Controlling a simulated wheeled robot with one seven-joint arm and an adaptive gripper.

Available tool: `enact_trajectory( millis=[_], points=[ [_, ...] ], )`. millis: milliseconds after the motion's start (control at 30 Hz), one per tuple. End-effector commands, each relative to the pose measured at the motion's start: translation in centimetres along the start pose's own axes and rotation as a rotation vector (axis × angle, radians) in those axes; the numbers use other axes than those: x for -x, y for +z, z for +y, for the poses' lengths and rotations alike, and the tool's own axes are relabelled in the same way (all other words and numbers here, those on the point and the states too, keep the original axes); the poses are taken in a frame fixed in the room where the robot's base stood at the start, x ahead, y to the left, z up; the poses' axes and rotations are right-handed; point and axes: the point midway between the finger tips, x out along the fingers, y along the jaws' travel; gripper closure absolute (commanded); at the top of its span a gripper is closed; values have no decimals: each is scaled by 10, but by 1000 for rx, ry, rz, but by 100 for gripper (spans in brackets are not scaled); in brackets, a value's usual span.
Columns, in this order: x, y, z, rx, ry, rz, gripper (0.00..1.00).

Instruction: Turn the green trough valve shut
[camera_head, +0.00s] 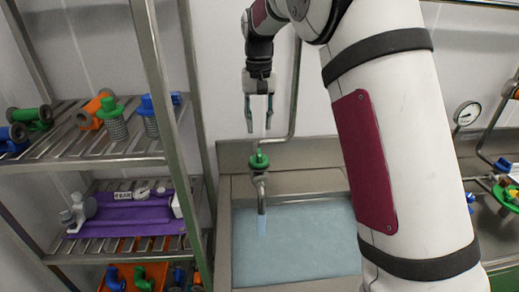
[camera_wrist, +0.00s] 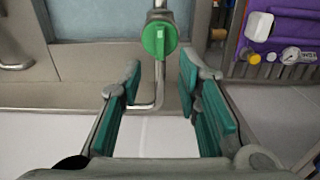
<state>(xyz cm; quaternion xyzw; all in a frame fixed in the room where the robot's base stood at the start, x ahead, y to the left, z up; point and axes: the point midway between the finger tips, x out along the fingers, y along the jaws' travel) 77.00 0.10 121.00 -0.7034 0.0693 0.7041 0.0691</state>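The green trough valve (camera_head: 259,159) sits on top of the metal tap above the trough (camera_head: 224,230). In the wrist view the round green valve knob (camera_wrist: 160,39) shows a pale raised bar across it, lying roughly along the pipe. Pale blue water runs from the spout (camera_head: 262,203) into the trough, which holds light blue liquid. My gripper (camera_head: 258,128) points down above the valve, apart from it. In the wrist view its green-padded fingers (camera_wrist: 155,115) are spread wide with nothing between them, and the valve lies beyond the fingertips.
A metal rack (camera_head: 130,158) at the left holds green, orange and blue fittings. A vertical pipe (camera_head: 295,90) rises behind the trough. At the right are a gauge (camera_head: 467,113) and another green valve (camera_head: 508,194).

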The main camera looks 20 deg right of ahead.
Motion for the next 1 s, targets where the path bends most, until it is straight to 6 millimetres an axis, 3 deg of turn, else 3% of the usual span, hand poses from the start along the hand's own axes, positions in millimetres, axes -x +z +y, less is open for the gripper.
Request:
enact_trajectory(
  millis=[300,500,933,967,1000],
  points=[
    [-62,2,1,0,1,-3,69],
    [-88,1,0,-1,0,-1,69],
    [-99,0,0,0,-1,1,69],
    [-99,0,0,0,-1,1,71],
    [-99,0,0,0,-1,1,80]
  ],
)
